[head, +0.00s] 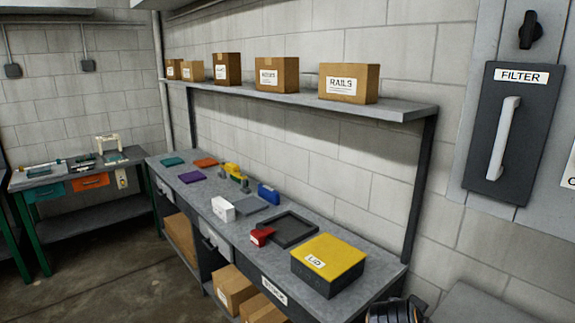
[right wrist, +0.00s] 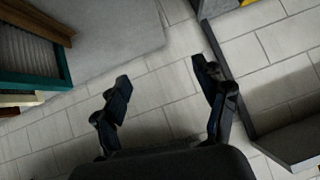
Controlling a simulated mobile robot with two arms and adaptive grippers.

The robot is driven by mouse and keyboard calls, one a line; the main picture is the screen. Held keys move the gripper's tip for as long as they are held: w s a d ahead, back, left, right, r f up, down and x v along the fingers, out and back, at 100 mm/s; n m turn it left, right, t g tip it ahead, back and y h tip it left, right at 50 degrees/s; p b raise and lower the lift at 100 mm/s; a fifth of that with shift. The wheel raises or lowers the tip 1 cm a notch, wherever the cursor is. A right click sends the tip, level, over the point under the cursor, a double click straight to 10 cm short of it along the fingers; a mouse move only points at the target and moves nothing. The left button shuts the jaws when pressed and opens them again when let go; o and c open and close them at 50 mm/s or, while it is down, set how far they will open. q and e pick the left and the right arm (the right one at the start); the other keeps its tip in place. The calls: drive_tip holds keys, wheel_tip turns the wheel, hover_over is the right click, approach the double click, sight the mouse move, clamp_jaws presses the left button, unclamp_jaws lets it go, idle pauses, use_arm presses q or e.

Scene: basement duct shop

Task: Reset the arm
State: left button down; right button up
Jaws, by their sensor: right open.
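My right gripper (right wrist: 163,80) is open in the right wrist view. Its two dark fingers stand well apart, and nothing is between them. Block wall shows behind the fingers, and they touch nothing that I can see. In the head view, a dark rounded part of my right arm (head: 396,311) shows at the bottom edge, near the front right end of the workbench (head: 345,288). The fingers themselves do not show there. My left arm and left gripper are in neither view.
A yellow-lidded box (head: 328,262), a dark tray (head: 284,229) and several small coloured items lie on the workbench. A wall shelf (head: 400,108) with cardboard boxes runs above it. A grey cabinet with a FILTER panel (head: 512,135) stands at right. Open floor (head: 110,280) lies at left.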

drive_tip(key=s+a+f+n+g+y, duration=0.1)
drive_tip(key=s+f+n+y, duration=0.35)
drive_tip(key=s+f, duration=0.75)
drive_tip(key=s+a+f+n+g+y, duration=0.1)
drive_tip(key=s+a+f+n, duration=0.2)
drive_tip(key=s, duration=0.5)
drive_tip(key=s+a+f+n+g+y, duration=0.1)
drive_tip(key=s+a+f+n+g, duration=0.1)
drive_tip(key=s+n, duration=0.5)
wheel_tip(320, 180, down, 34)
drive_tip(key=s+r+m+g+b, duration=0.1)
drive_tip(key=s+m+b, duration=0.15)
drive_tip(key=b, duration=0.45)
drive_tip(key=s+d+f+b, duration=0.1)
drive_tip(key=s+f+b, duration=0.1)
drive_tip(key=s+f, duration=0.6)
drive_tip(key=s+d+f+g+b, duration=0.1)
drive_tip(key=s+d+f+b, duration=0.1)
drive_tip(key=s+f, duration=0.6)
wheel_tip(320, 180, down, 5)
drive_tip(key=shift+s+f+n+b, duration=0.1)
drive_tip(key=shift+s+n+b, duration=0.2)
drive_tip(key=shift+s+n, duration=0.1)
